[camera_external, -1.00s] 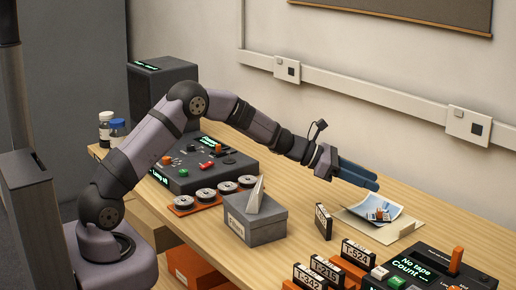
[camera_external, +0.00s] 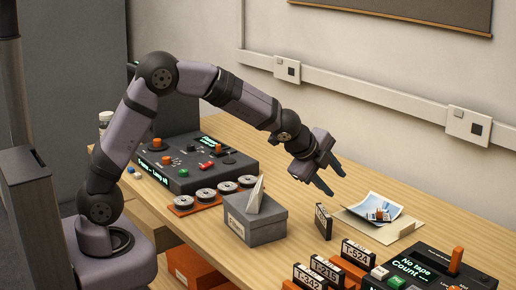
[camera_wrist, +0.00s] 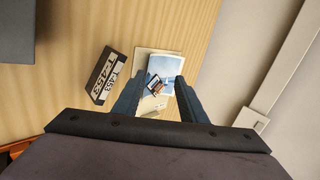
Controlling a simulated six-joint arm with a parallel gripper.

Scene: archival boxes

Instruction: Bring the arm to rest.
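My gripper (camera_external: 335,178) hangs above the table to the right of the grey tissue box, fingers pointing down and to the right. Its two fingers are spread apart with nothing between them. In the wrist view the open fingers (camera_wrist: 156,98) frame a photo sheet with a small object on it, lying on the table below. My arm is raised and bent at the elbow.
A black cassette (camera_external: 323,221) stands on the table near the photo sheet (camera_external: 372,210); it also shows in the wrist view (camera_wrist: 104,76). Labelled cassettes (camera_external: 326,270) stand in front, beside a console (camera_external: 430,272). Reels (camera_external: 206,194) and another console (camera_external: 190,166) are at left.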

